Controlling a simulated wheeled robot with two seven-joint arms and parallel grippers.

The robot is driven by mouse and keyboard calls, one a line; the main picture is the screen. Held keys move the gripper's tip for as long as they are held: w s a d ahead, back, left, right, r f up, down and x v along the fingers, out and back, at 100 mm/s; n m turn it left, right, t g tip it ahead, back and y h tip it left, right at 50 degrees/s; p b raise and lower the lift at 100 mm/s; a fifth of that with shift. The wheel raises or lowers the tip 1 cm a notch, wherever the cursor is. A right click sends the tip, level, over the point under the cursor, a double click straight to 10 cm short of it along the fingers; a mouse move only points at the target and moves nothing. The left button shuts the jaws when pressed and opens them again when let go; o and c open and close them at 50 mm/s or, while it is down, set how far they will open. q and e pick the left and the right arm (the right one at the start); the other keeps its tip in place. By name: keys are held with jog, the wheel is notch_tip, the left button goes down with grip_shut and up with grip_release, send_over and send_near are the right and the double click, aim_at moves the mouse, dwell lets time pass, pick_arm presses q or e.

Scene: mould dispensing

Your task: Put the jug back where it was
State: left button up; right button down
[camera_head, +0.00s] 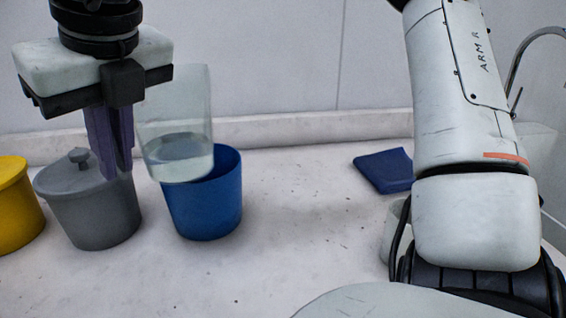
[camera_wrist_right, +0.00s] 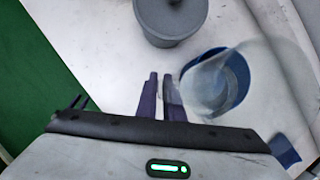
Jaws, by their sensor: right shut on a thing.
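The clear jug (camera_head: 177,115), with some liquid in its lower part, is upright or nearly so. It hangs at the blue bucket (camera_head: 208,212), its base overlapping the bucket's rim in the head view. My right gripper (camera_head: 115,170) is at the jug's left side, its purple fingers shut close together on it; the grip point itself is hidden. In the right wrist view the jug (camera_wrist_right: 205,80) is a faint see-through shape right of the fingers (camera_wrist_right: 160,80), over the blue bucket (camera_wrist_right: 236,82). My left gripper is not in view.
A grey lidded bucket (camera_head: 95,218) stands just left of the blue bucket, below my fingers. A yellow lidded bucket (camera_head: 15,215) is at the left edge. A blue folded cloth (camera_head: 384,170) lies at the right. The middle of the white counter (camera_head: 300,235) is clear.

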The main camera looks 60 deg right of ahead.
aim_at(179, 124)
jog(key=d+m, duration=0.1)
jog(key=d, duration=0.4)
jog(key=d+m+b, duration=0.1)
jog(key=d, duration=0.4)
jog(key=shift+s+d+r+h, duration=0.15)
jog(key=shift+r+h, duration=0.05)
jog(key=shift+h, duration=0.2)
jog(key=s+d+f+m+h+b, duration=0.1)
jog(key=s+d+f+m+b, duration=0.25)
jog(key=d, duration=0.95)
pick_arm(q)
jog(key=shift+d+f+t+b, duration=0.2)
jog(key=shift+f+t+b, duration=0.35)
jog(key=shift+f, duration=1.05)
pick_arm(e)
jog(key=shift+g, duration=0.5)
jog(key=shift+s+d+f, duration=0.1)
jog(key=shift+s+f, duration=0.05)
jog(key=shift+f, duration=2.7)
jog(key=shift+s+d+f, duration=0.1)
jog(key=shift+s+f, duration=0.05)
jog(key=shift+f, duration=2.7)
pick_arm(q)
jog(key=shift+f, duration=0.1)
pick_arm(e)
jog(key=shift+f, duration=0.15)
